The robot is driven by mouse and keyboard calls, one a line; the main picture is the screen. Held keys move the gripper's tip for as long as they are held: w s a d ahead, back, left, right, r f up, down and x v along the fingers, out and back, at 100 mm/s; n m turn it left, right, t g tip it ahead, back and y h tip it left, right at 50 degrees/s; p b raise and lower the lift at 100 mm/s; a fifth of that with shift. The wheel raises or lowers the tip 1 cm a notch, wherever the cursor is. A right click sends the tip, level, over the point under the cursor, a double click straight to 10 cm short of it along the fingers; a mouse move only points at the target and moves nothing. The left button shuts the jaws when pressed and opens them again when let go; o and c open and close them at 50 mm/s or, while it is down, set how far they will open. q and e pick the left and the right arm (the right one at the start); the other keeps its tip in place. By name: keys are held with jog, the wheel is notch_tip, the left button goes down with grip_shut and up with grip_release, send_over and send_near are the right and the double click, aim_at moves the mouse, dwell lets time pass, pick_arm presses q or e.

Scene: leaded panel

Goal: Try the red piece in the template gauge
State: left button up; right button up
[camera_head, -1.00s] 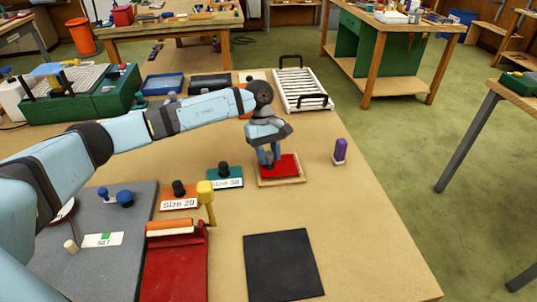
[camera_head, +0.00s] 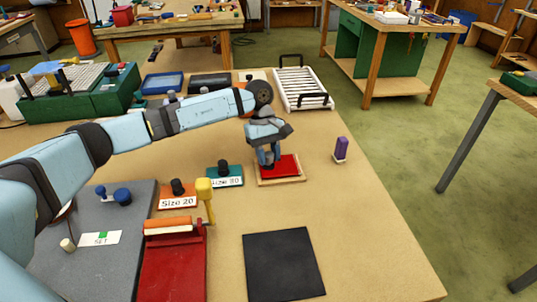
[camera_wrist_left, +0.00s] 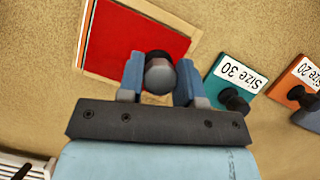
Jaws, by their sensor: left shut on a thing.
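The red piece (camera_head: 285,165) is a flat red square lying within a pale wooden frame (camera_head: 283,182), which I take for the template gauge. In the left wrist view the red piece (camera_wrist_left: 130,40) fills most of the frame, with the wooden rim (camera_wrist_left: 165,15) showing beside it. My left gripper (camera_head: 268,163) is over the frame's left part, pointing down. In the left wrist view its fingers (camera_wrist_left: 160,80) are shut on a round grey knob (camera_wrist_left: 160,76) in front of the red. The knob's join to the red piece is hidden. My right gripper is out of view.
A teal Size 30 block (camera_head: 232,182) and an orange Size 20 block (camera_head: 182,203), both with dark knobs, lie left of the frame. A purple upright piece (camera_head: 341,148) stands to the right. A black mat (camera_head: 284,265) lies in front. The table right of the mat is clear.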

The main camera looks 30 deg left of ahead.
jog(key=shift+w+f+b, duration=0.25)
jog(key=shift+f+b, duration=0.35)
jog(key=shift+b, duration=0.75)
dwell(1.9)
